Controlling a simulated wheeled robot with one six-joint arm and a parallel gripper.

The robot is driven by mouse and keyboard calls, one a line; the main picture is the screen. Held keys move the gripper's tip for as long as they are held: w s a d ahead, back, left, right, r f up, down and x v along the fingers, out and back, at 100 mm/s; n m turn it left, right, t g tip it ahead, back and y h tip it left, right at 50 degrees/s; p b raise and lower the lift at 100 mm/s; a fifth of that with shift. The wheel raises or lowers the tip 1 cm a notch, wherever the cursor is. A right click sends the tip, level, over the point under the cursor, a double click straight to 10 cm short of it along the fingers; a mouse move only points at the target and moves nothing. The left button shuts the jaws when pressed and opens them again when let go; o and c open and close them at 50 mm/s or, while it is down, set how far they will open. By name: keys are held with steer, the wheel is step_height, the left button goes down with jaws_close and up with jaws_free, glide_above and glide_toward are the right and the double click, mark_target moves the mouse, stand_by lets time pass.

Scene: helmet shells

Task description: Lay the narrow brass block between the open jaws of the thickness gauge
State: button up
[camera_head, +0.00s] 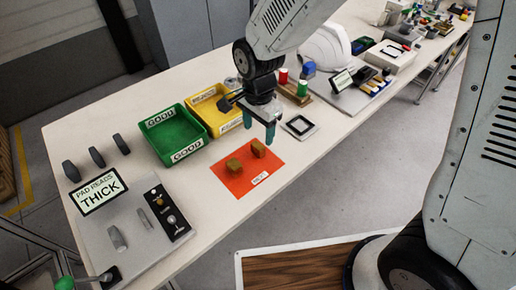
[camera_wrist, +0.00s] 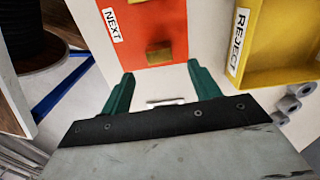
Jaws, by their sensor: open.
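Two small brass blocks sit on the orange mat (camera_head: 222,180): the left one (camera_head: 234,166) and the right one (camera_head: 258,148). I cannot tell for sure which is the narrow one. My gripper (camera_head: 259,133) is above the mat's back edge, its teal fingers apart and empty. In the wrist view one brass block (camera_wrist: 159,53) lies beyond the open fingertips (camera_wrist: 162,85), not between them; the other is mostly cut off at the top edge. A grey plate (camera_head: 92,232) at the front left carries a sign reading "PAD READS THICK" (camera_head: 99,192); its gauge jaws are not clear.
A green tray (camera_head: 160,150) labelled GOOD and a yellow tray (camera_wrist: 245,72) labelled REJECT stand behind the mat. A small framed square (camera_head: 299,126) lies to its right. Several grey pads (camera_head: 97,157) stand at the left. Bare table lies between mat and grey plate.

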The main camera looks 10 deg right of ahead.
mark_target(258, 145)
step_height(258, 145, down, 7)
steer(key=shift+s, duration=0.1)
steer(key=c, duration=1.2)
